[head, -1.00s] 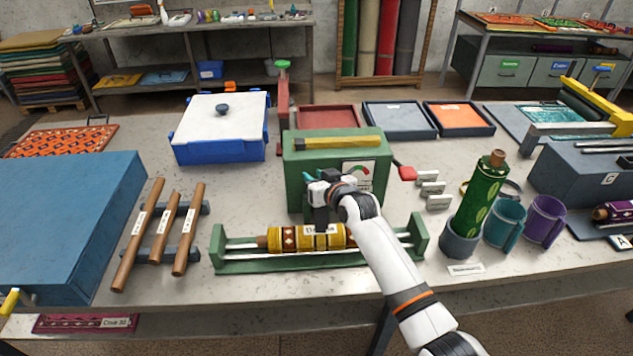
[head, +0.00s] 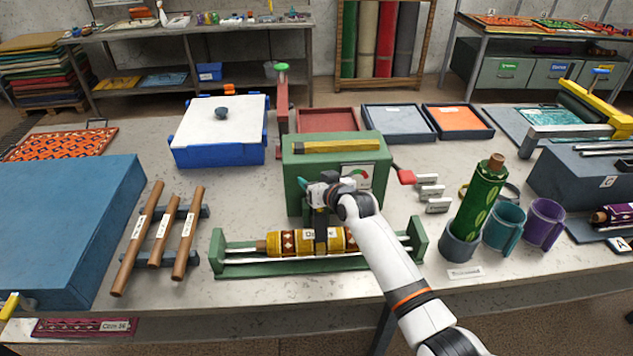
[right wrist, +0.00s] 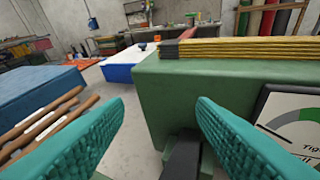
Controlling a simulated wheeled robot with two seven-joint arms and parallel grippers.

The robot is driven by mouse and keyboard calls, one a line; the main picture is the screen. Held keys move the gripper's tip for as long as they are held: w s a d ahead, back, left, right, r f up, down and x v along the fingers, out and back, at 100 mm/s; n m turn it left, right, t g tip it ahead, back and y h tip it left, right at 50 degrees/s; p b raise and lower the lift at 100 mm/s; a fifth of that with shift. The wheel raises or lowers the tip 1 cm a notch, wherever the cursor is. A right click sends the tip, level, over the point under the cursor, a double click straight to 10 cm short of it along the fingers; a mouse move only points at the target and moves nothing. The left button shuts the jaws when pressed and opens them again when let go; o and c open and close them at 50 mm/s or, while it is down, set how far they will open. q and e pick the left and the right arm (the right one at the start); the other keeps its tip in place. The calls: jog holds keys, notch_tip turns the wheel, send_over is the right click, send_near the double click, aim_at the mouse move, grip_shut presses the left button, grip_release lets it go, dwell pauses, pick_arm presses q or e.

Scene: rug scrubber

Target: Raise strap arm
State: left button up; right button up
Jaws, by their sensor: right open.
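A green box-shaped station (head: 300,170) with a gauge (head: 357,176) stands mid-table. A dark narrow bar (head: 321,232), seemingly the strap arm, runs from below my right gripper across the yellow patterned roll (head: 285,243), which lies in a green cradle (head: 235,269). My right gripper (head: 308,186) is at the station's front, above the roll. In the right wrist view its teal fingers (right wrist: 160,130) are wide apart, and a dark bar (right wrist: 182,158) shows low between them. Whether a finger touches the bar I cannot tell. My left gripper is out of view.
A red-ended lever (head: 406,177) sticks out at the station's right. Cups (head: 503,228) and a green roll (head: 480,200) stand further right. Wooden rollers (head: 163,232) on a rack and a blue block (head: 70,225) lie left. A white-lidded blue box (head: 220,130) is behind.

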jog(key=shift+s, duration=0.1)
jog(key=b+v, duration=0.1)
jog(key=v, duration=1)
jog(key=shift+s+d+b, duration=0.25)
jog(key=shift+s+b, duration=0.05)
jog(key=shift+r, duration=0.1)
